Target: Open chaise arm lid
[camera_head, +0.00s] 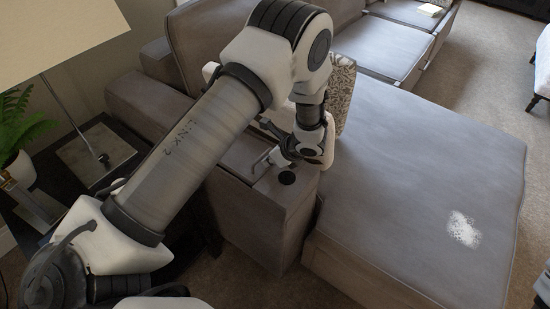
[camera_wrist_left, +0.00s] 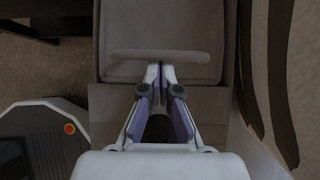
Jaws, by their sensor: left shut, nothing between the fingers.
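The chaise arm (camera_head: 255,215) is a grey-brown upholstered block beside the wide seat. Its lid (camera_wrist_left: 120,28) fills the top middle of the left wrist view, with a raised bar-like edge (camera_wrist_left: 185,56) across it. My arm hides much of the lid in the head view, and I cannot tell whether it is raised. My right gripper is out of view.
The chaise seat (camera_head: 410,165) extends right, with a white patch on it. A patterned cushion (camera_head: 340,92) stands behind the gripper. A dark side table (camera_head: 112,128), a lamp (camera_head: 60,35) and a plant (camera_head: 18,125) are at left. Carpet (camera_head: 485,70) is open at upper right.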

